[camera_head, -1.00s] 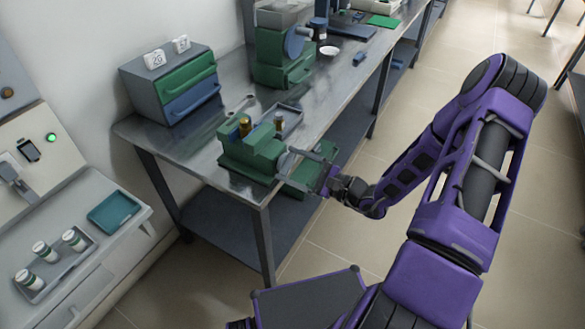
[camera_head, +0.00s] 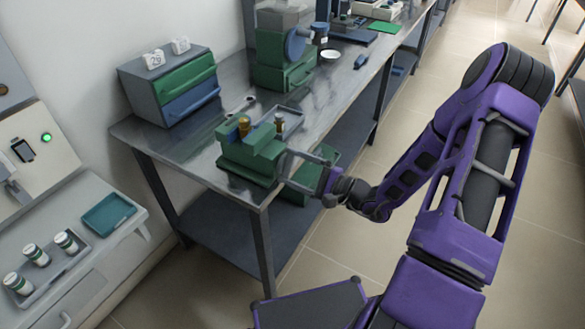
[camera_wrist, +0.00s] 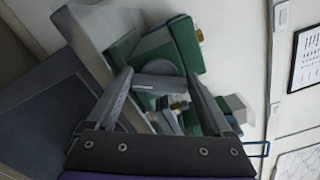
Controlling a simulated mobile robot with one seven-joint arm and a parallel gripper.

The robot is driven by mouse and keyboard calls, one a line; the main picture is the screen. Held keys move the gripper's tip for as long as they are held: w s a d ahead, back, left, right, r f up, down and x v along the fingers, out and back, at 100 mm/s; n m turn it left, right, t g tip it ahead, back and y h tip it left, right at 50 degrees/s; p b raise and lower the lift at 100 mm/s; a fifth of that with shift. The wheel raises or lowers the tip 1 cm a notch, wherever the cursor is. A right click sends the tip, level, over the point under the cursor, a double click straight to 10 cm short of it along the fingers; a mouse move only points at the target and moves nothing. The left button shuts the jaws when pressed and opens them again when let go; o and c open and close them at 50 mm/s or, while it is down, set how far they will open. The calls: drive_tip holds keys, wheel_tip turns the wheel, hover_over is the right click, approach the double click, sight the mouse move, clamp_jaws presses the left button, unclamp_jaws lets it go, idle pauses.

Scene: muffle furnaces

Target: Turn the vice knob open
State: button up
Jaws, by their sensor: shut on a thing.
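The green bench vice (camera_head: 250,152) stands at the near corner of the metal workbench, upright, with brass-coloured parts on top. Its round grey knob with a light bar handle (camera_wrist: 158,82) faces my gripper in the wrist view. My gripper (camera_head: 287,167) reaches in from the right, and its two grey fingers lie on either side of the knob. The fingers are shut on the knob, still some way apart because it is between them. The green vice body (camera_wrist: 185,45) shows behind the knob in the wrist view. The exact finger contact is hard to see.
The workbench (camera_head: 205,155) also bears a drawer cabinet (camera_head: 168,82) at the back left and a larger green machine (camera_head: 285,60) farther along. A shallow tray (camera_head: 290,120) lies behind the vice. The floor (camera_head: 345,245) in front of the bench is clear.

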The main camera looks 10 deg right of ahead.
drive_tip(key=o, duration=1.1)
drive_tip(key=shift+o, duration=0.2)
drive_tip(key=v, duration=1.7)
drive_tip(key=shift+s+d, duration=0.2)
drive_tip(key=shift+r, duration=0.1)
